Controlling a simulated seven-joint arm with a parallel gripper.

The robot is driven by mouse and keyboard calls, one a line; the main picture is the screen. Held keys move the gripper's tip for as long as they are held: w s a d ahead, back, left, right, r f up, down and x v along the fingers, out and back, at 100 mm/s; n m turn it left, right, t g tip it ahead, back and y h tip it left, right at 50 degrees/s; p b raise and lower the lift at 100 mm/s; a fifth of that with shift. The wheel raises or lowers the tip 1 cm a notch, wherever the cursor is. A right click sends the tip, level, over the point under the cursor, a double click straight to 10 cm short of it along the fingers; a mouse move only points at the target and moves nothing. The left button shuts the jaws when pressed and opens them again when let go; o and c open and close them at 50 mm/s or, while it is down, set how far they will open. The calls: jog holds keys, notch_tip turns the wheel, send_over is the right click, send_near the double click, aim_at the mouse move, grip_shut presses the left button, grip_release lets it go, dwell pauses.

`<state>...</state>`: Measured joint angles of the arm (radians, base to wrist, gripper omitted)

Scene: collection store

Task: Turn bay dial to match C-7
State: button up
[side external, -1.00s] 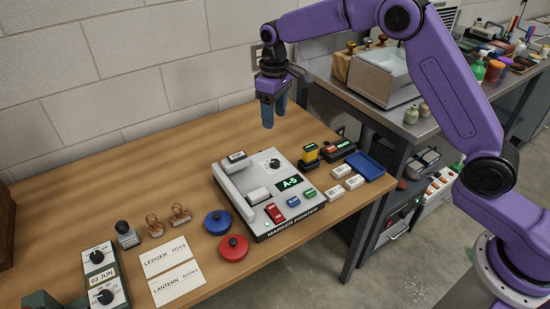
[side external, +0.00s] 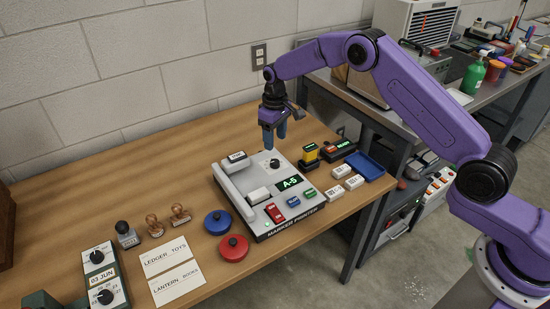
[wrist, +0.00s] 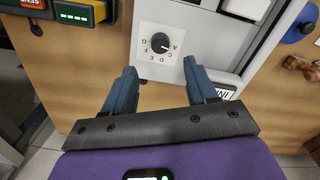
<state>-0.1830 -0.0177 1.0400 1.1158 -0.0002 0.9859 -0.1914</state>
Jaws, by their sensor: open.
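The marker printer (side external: 262,222) stands on the wooden bench, and its screen (side external: 290,183) reads A-5. Its black bay dial (side external: 274,163) sits on a white plate near the back. In the wrist view the dial (wrist: 160,43) is ringed by letters, and its light pointer mark appears turned toward A. My gripper (side external: 275,147) is just above the dial in the side view, pointing down. In the wrist view my gripper (wrist: 159,68) is open and empty, with one blue finger to each side below the dial in the picture. The fingers look apart from the dial.
Red (side external: 275,213), blue (side external: 293,202) and green (side external: 309,193) blocks are on the printer's front. White labelled blocks (side external: 340,171) and a blue tray (side external: 365,166) lie to its right. A 03 JUN unit (side external: 102,279) with two dials stands at front left.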

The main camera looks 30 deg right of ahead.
aim_at(275, 161)
notch_tip(275, 161, down, 8)
jog(key=shift+f, duration=0.25)
jog(key=c, duration=1)
